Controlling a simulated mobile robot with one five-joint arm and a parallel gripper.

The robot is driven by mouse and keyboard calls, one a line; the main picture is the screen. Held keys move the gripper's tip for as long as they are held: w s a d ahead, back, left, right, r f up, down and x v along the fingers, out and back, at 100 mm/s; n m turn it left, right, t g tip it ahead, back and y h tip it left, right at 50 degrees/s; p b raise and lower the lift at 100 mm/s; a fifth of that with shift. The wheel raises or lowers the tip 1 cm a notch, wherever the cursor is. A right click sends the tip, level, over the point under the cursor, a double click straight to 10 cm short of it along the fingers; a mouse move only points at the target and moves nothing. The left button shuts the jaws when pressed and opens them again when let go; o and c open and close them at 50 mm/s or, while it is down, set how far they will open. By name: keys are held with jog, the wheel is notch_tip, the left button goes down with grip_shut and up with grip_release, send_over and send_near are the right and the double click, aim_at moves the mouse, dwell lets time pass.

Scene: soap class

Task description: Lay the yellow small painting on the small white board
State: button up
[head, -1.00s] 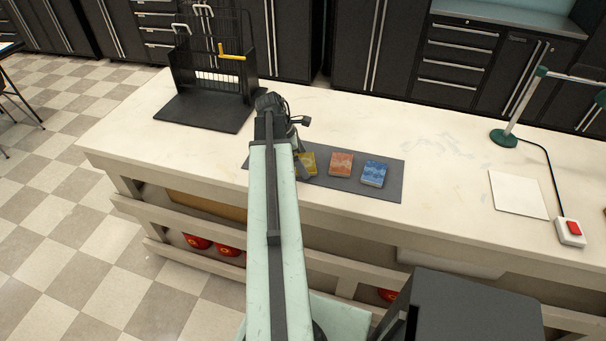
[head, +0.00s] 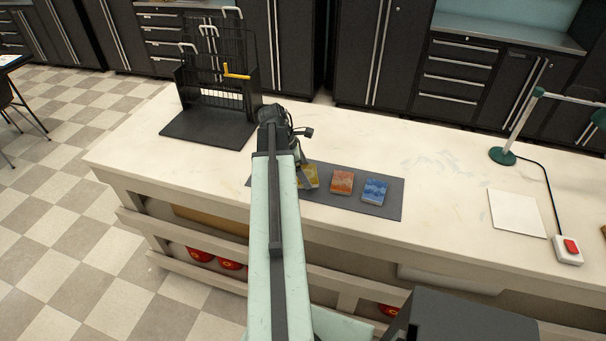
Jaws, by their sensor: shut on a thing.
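The yellow small painting (head: 311,177) is at the left part of a dark grey mat on the workbench, partly hidden by my arm and gripper. My gripper (head: 303,179) is at its left side and shut on it. The fingertips are small and partly hidden, and I cannot tell whether the painting is lifted off the mat. The small white board (head: 517,214) lies flat and bare on the right part of the bench.
A red painting (head: 342,182) and a blue painting (head: 374,191) lie on the grey mat (head: 392,210). A black rack (head: 209,127) stands at the bench's left. A green lamp base (head: 502,156) and a red-button switch box (head: 568,249) flank the board. The bench between mat and board is clear.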

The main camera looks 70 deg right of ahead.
jog(key=w+a, duration=0.2)
jog(key=a, duration=0.2)
jog(key=w+a+r, duration=0.1)
jog(key=w+a, duration=0.2)
jog(key=a, duration=0.2)
jog(key=w+a+r, duration=0.1)
jog(key=w+a, duration=0.2)
jog(key=a, duration=0.1)
jog(key=shift+w+a+p, duration=0.2)
jog(key=shift+a+p, duration=0.15)
jog(key=shift+p, duration=0.05)
jog(key=shift+a, duration=0.1)
